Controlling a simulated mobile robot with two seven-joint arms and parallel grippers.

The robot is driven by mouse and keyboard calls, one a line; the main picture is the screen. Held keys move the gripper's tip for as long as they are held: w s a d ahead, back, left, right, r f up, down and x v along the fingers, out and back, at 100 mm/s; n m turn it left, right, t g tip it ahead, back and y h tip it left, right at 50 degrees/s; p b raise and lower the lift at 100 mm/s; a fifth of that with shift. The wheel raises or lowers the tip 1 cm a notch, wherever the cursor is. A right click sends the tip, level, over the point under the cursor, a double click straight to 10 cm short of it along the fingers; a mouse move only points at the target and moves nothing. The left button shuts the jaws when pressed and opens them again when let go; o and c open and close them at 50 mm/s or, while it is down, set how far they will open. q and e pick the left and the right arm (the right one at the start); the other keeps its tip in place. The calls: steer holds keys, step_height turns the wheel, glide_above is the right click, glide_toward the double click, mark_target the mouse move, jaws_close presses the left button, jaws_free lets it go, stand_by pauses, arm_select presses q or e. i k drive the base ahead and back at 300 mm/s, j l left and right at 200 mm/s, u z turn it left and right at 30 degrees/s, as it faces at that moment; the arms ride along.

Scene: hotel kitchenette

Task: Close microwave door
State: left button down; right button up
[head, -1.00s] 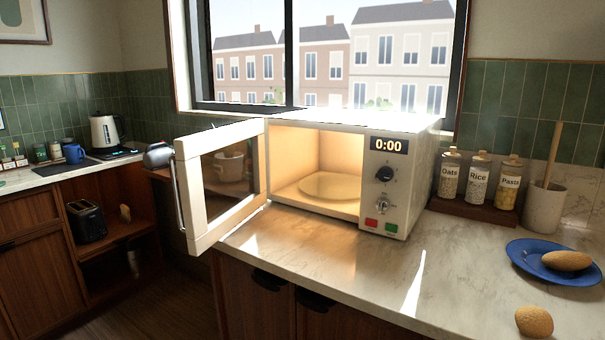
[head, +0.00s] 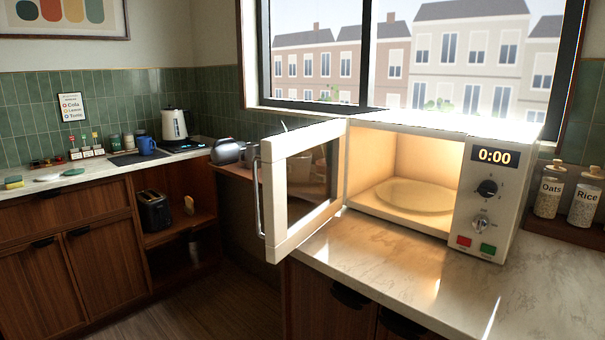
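The white microwave (head: 490,218) stands on the marble counter below the window. Its door (head: 275,232) is hinged on the left side of the cavity and stands wide open, swung out toward me and to the left. A vertical bar handle (head: 258,195) runs along the door's free edge. The lit cavity shows a round turntable (head: 415,197) with nothing on it. The display reads 0:00. Neither of my grippers is in view.
The marble counter (head: 400,270) in front of the microwave is clear. Oats (head: 550,190) and Rice (head: 585,198) jars stand to its right. A metallic kettle-like object (head: 228,152) is behind the door. A back-left counter holds a kettle (head: 174,125) and blue mug (head: 147,146).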

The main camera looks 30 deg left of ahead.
mark_target(302, 169)
steer(key=i+j+z, duration=0.1)
steer(key=j, duration=0.5)
steer(key=i+j+z, duration=0.15)
steer(key=j, duration=0.45)
steer(key=i+j+z, duration=0.1)
steer(key=j, duration=0.5)
steer(key=i+j+z, duration=0.1)
steer(key=i+j, duration=0.45)
steer(key=j, duration=0.25)
steer(key=l+z, duration=0.05)
